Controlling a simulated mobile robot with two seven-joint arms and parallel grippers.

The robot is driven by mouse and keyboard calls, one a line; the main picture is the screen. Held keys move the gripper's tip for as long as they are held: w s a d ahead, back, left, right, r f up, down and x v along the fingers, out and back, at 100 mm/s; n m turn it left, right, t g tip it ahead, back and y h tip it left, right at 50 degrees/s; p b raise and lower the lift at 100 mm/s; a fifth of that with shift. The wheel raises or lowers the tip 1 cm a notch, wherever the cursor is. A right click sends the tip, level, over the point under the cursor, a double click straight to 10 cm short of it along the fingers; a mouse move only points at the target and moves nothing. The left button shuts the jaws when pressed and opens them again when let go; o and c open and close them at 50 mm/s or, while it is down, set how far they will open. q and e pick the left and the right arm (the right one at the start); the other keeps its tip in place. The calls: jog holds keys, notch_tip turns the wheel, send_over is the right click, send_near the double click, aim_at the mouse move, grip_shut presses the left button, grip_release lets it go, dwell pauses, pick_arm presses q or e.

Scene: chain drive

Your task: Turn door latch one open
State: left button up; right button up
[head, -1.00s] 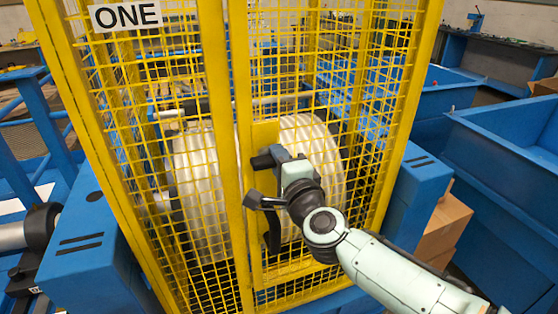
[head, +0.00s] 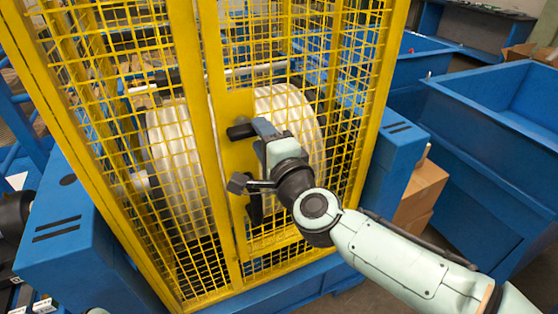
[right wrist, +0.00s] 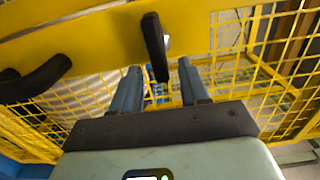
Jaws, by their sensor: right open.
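Door latch one is a black lever (head: 240,131) on the yellow plate of the caged door (head: 236,104). In the right wrist view the lever (right wrist: 155,45) reaches down into the gap between my right gripper's two blue-grey fingers (right wrist: 158,70). The fingers are apart and I cannot tell if they touch it. In the head view the right gripper (head: 262,132) is at the plate, its arm coming from the lower right. A curved black door handle (head: 254,208) is below the latch; it also shows in the right wrist view (right wrist: 35,80). My left gripper is out of view.
White rollers (head: 175,160) are behind the yellow mesh. Blue housings (head: 75,255) flank the cage. Cardboard boxes (head: 420,190) and a large blue bin (head: 490,150) stand to the right. Floor shows between the cage and the bin.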

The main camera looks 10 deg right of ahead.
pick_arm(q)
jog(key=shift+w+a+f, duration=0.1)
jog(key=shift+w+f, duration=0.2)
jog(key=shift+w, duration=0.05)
pick_arm(e)
jog(key=v, duration=1)
jog(key=shift+w, duration=0.1)
